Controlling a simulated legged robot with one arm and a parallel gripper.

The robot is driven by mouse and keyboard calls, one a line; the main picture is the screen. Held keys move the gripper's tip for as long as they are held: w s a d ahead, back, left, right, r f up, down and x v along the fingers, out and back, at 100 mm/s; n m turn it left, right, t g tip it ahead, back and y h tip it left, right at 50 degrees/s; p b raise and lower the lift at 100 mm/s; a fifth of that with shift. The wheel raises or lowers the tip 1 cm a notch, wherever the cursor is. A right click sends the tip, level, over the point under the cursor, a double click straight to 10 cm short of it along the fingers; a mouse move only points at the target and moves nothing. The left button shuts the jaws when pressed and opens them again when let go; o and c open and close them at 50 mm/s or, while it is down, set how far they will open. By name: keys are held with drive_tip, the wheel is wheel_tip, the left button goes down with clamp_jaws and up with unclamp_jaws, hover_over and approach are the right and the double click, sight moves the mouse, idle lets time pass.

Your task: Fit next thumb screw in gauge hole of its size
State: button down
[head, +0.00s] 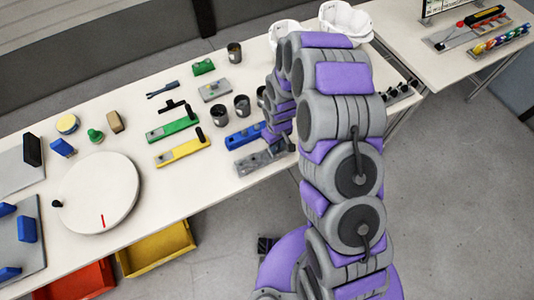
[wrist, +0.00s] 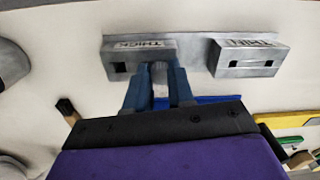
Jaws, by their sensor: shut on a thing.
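In the wrist view my gripper (wrist: 160,80) has its blue fingers close together, shut on a small pale grey piece, mostly hidden between them. I cannot tell whether it is a thumb screw. The fingertips are at the grey metal gauge (wrist: 197,47). They overlap the right part of its left block (wrist: 138,47), marked THICK, which has a square hole at its left end. I cannot tell whether they touch it. In the head view the grey gauge (head: 254,164) lies at the table's front edge; my arm hides the gripper's tips.
A blue gauge (head: 241,139), a yellow one (head: 182,153) and a green one (head: 172,130) lie nearby. Dark cups (head: 221,115) stand behind. A white turntable (head: 98,193) fills the left. White helmet shells (head: 346,22) stand at the back right.

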drive_tip(key=shift+f, duration=0.2)
idle(0.3)
drive_tip(key=c, duration=0.9)
unclamp_jaws()
drive_tip(key=shift+r, duration=0.1)
wheel_tip(320, 180, up, 17)
drive_tip(key=p, duration=0.1)
drive_tip(key=shift+w, duration=0.15)
drive_tip(key=shift+d+r, duration=0.1)
